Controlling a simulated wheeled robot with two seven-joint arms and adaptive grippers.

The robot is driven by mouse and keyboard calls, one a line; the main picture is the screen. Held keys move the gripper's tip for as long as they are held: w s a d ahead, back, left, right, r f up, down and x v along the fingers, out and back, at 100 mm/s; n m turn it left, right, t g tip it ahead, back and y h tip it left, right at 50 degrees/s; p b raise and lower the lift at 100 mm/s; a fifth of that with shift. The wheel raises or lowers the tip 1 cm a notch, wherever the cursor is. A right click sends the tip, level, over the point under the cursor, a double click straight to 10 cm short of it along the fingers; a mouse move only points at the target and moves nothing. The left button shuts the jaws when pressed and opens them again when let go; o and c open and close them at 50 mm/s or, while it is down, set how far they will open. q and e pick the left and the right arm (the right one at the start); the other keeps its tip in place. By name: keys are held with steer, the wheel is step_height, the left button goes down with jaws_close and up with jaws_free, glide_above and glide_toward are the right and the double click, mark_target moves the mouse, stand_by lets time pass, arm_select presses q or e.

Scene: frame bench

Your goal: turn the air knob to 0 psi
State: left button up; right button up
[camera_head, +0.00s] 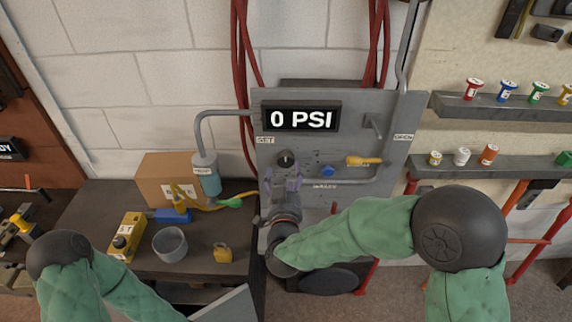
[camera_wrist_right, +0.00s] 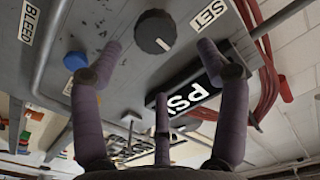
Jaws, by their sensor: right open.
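The air knob (camera_head: 286,158) is a round black knob on the grey panel (camera_head: 350,108). Above it a black display (camera_head: 301,117) reads "0 PSI". In the right wrist view the knob (camera_wrist_right: 155,31) shows a white pointer line, near the "SET" label (camera_wrist_right: 208,15). My right gripper (camera_head: 280,180) is open just below the knob in the head view. In the wrist view the fingers of the gripper (camera_wrist_right: 160,62) are spread, with the knob beyond their tips and apart from them. My left arm shows at the lower left, but its gripper is out of view.
A blue knob (camera_head: 328,170) and a yellow lever (camera_head: 364,161) sit right of the air knob. A grey pipe runs below them. A dark bench (camera_head: 84,205) at left holds a cardboard box (camera_head: 160,168), a grey bowl (camera_head: 170,244) and a yellow padlock (camera_head: 222,254).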

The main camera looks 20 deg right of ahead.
steer(key=shift+v, duration=1.95)
